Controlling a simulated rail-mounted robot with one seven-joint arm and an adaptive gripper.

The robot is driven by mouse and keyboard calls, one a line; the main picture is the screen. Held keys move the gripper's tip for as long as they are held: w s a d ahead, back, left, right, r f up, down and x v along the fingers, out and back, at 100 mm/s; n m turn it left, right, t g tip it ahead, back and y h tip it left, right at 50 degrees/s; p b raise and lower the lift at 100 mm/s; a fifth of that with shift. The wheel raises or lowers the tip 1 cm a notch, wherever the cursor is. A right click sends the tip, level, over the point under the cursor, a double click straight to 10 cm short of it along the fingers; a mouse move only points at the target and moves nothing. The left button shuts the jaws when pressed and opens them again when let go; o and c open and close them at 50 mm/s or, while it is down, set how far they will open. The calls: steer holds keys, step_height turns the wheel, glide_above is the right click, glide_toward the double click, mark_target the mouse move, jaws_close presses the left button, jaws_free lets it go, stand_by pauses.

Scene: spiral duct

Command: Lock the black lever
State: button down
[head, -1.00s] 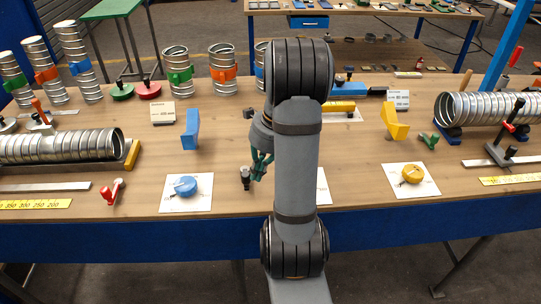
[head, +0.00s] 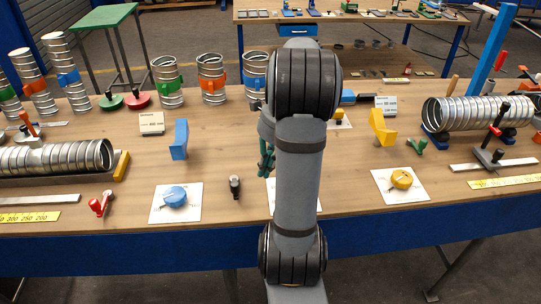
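A small black lever (head: 235,186) stands on the wooden bench near its front edge, between a blue round tape on a white card and my arm. It is too small to tell its exact position. My gripper (head: 266,160) has green fingers and hangs behind my arm's grey links, to the right of and farther back than the black lever. It is apart from the lever. My arm hides much of the gripper, so whether its fingers are open or shut cannot be told.
The blue tape (head: 174,197) and a red lever (head: 101,204) lie to the left. A blue block (head: 179,139) stands behind. A yellow tape (head: 401,179), green lever (head: 415,146) and black clamp (head: 492,146) are on the right. Bare bench surrounds the black lever.

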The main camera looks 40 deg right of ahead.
mark_target(235, 183)
steer(key=v, duration=0.4)
steer(key=shift+f, duration=0.1)
stand_by(0.4)
steer(key=x, duration=0.9)
steer(key=shift+w+a+f+b, duration=0.15)
steer(key=shift+w+f+b, duration=0.05)
steer(key=shift+f+b, duration=0.15)
steer(key=shift+w+a, duration=1.25)
steer(key=shift+w, duration=0.05)
